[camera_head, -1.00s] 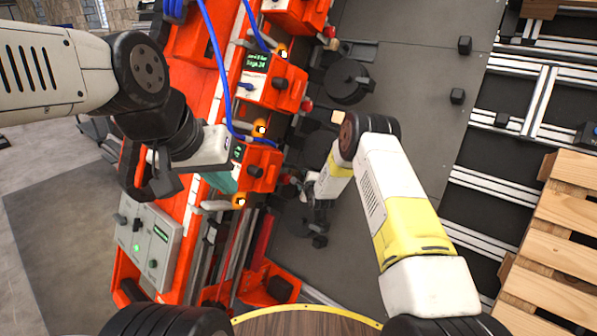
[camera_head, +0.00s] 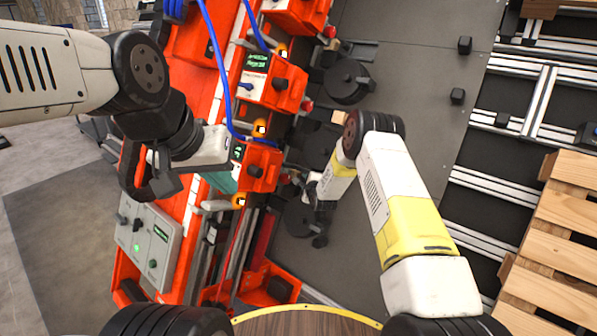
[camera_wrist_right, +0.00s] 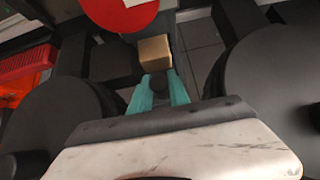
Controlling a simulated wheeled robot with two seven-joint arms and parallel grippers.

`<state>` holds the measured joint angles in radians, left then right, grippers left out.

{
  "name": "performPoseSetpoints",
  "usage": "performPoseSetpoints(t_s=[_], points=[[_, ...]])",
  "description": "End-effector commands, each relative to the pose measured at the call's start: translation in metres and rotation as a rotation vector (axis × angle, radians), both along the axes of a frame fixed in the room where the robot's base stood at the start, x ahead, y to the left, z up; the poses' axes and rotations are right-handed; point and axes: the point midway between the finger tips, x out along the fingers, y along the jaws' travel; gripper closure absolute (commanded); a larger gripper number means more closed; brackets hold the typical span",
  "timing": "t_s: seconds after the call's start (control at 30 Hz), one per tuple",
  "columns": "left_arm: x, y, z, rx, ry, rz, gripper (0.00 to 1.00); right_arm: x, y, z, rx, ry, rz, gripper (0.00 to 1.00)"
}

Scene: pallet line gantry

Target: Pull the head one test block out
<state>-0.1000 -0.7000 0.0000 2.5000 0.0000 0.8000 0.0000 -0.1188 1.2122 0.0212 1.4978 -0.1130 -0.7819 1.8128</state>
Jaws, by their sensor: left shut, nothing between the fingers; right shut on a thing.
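In the right wrist view, the teal fingers of my right gripper (camera_wrist_right: 159,92) are shut on a dark round knob (camera_wrist_right: 160,87). A small tan block (camera_wrist_right: 155,51), which looks like the test block, is directly beyond the fingertips. In the head view, my right wrist (camera_head: 325,185) is beside the nearest orange head (camera_head: 258,168), on its right; the fingers and that block are hard to make out there. My left gripper (camera_head: 224,182) is shut and empty, over the orange frame to the left of that head.
Black round discs lie on both sides of the right fingers (camera_wrist_right: 55,125) (camera_wrist_right: 268,70), and a red disc (camera_wrist_right: 120,12) is above. A control box (camera_head: 147,240) stands at the lower left. Blue hoses (camera_head: 218,70) cross the orange machine. Wooden pallets (camera_head: 560,220) are at the right.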

Motion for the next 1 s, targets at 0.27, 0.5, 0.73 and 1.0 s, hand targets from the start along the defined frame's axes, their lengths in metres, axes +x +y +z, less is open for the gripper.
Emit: performPoseSetpoints(t_s=[0.27, 0.5, 0.73, 1.0], points=[[0.000, 0.000, 0.000, 0.000, 0.000, 0.000, 1.00, -0.007, -0.020, -0.003, -0.004, 0.005, -0.011, 1.00], [0.000, 0.000, 0.000, 0.000, 0.000, 0.000, 1.00, -0.014, -0.030, -0.002, -0.004, 0.003, -0.013, 1.00], [0.000, 0.000, 0.000, 0.000, 0.000, 0.000, 1.00, -0.021, -0.040, -0.002, -0.005, 0.004, -0.014, 1.00], [0.000, 0.000, 0.000, 0.000, 0.000, 0.000, 1.00, -0.029, -0.051, -0.003, -0.006, 0.004, -0.014, 1.00]])
